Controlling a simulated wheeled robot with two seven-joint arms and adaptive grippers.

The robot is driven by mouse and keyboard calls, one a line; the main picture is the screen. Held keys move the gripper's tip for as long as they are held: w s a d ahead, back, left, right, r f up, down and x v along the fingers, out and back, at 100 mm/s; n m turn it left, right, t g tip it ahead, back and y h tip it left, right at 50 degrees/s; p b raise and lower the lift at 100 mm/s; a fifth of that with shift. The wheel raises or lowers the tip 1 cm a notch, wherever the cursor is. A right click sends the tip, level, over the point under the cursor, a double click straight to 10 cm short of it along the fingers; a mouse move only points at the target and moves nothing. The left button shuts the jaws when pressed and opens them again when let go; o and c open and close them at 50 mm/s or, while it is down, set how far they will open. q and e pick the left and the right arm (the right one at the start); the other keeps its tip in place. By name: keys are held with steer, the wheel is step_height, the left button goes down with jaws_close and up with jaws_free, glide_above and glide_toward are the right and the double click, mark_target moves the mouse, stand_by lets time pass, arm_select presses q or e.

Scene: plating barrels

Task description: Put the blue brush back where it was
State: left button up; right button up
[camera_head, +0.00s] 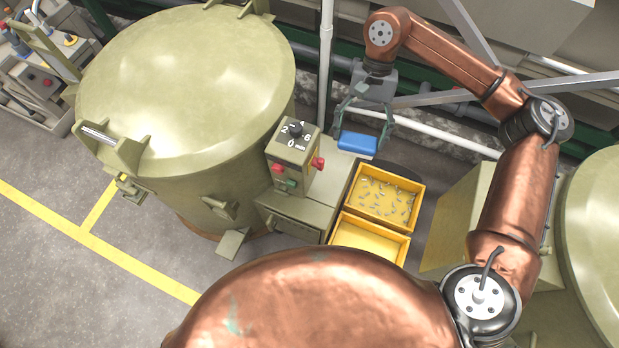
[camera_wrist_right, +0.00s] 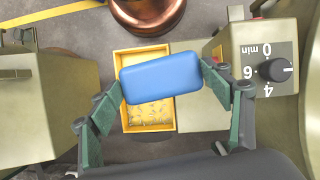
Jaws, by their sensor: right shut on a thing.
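The blue brush (camera_head: 357,142) is a rounded blue block. My right gripper (camera_head: 361,127) is shut on it, with a finger at each end. The right wrist view shows the brush (camera_wrist_right: 161,77) between the green-padded fingers of the right gripper (camera_wrist_right: 165,90), slightly tilted. In the head view the brush appears beside the control box and behind the yellow bins; its height above the surface below is hard to tell. My left gripper is not in view.
A yellow bin with small metal parts (camera_head: 413,190) and a second yellow bin (camera_head: 336,236) stand in front. The control box (camera_head: 283,158) with a dial and red knobs stands left of the brush, on a grey-green stand (camera_head: 297,226). A large barrel (camera_head: 190,75) fills the left.

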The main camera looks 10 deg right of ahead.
steer(key=w+a+f+m+t+y+p, duration=0.2)
steer(key=w+f+m+p, duration=0.15)
steer(key=f+m, duration=0.7)
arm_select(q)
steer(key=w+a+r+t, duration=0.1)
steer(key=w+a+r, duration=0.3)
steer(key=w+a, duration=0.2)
arm_select(e)
steer(key=m+t, duration=0.5)
steer(key=m, duration=0.4)
glide_above(328, 188)
step_height(328, 188, down, 20)
step_height(328, 188, down, 6)
steer(key=shift+s+d+f+b, duration=0.1)
steer(key=shift+f+b, duration=0.1)
steer(key=shift+b, duration=0.2)
step_height(328, 188, down, 4)
steer(key=shift+r+b, duration=0.1)
steer(key=shift+b, duration=0.45)
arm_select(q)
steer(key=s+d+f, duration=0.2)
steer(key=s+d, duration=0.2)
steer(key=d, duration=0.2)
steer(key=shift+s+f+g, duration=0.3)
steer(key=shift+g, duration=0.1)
